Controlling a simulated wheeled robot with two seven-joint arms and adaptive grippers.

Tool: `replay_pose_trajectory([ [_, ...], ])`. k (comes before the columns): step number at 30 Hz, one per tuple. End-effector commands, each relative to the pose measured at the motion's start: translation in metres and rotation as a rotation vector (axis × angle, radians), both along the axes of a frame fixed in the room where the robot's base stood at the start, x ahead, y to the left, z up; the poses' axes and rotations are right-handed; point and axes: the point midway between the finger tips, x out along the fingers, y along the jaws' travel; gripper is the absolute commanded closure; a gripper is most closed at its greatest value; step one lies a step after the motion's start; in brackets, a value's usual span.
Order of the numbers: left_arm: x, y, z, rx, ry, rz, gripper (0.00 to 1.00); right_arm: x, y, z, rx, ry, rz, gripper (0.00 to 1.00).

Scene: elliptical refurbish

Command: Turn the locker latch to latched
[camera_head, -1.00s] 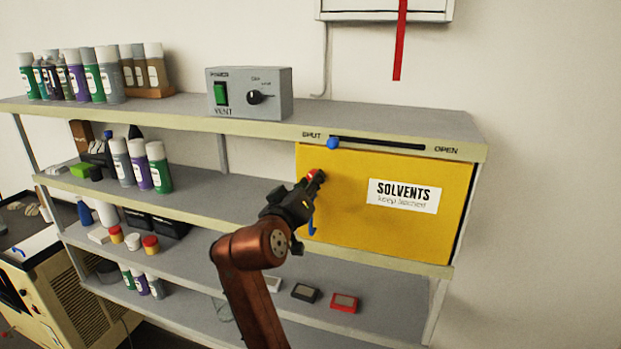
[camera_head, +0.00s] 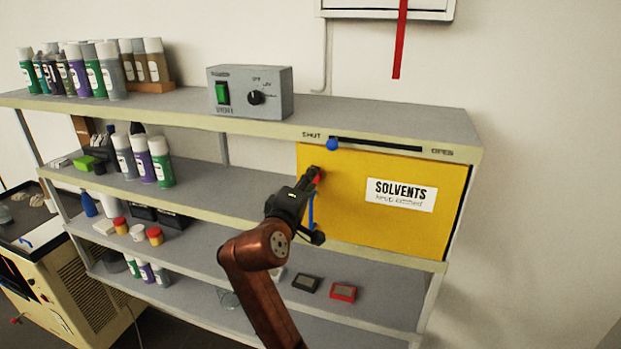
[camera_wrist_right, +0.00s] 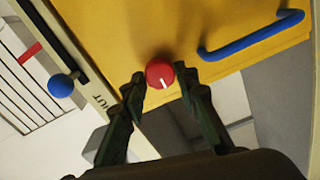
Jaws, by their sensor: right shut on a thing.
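The yellow locker door (camera_head: 345,215), labelled SOLVENTS, is closed in the shelf unit. Its latch is a small round red knob (camera_head: 317,179) near the door's upper left, mostly hidden by my gripper in the head view. In the wrist view the red knob (camera_wrist_right: 160,74) shows a white mark pointing down and slightly right. My right gripper (camera_head: 312,175) is shut on the knob, with one finger on each side of it (camera_wrist_right: 164,84). My left gripper is not in view.
A blue door handle (camera_wrist_right: 250,38) sticks out close to my right gripper. A blue slider knob (camera_head: 332,144) sits above the door at the SHUT end of its slot. A grey control box (camera_head: 250,92) stands on the top shelf. Cans and small boxes fill the shelves.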

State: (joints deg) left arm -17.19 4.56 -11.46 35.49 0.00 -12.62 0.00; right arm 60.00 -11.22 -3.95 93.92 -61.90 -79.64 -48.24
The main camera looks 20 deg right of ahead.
Motion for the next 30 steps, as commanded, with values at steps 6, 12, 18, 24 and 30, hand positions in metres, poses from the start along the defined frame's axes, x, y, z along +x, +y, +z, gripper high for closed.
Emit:
replay_pose_trajectory([
  [6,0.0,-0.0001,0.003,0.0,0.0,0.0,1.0,-0.0001,0.0005,0.0011,-0.031,0.018,0.002,0.96],
  [12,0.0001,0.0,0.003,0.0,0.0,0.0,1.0,-0.0001,0.0006,0.0008,-0.036,0.022,0.002,0.96],
  [18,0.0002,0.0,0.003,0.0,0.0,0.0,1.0,-0.0001,0.0006,0.0007,-0.036,0.022,0.002,0.96],
  [24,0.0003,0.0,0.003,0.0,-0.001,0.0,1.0,-0.0001,0.0004,0.0005,-0.035,0.021,0.001,0.59],
  [30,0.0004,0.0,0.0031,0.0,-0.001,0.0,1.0,-0.0001,0.0002,0.0002,-0.034,0.022,0.0,0.54],
])
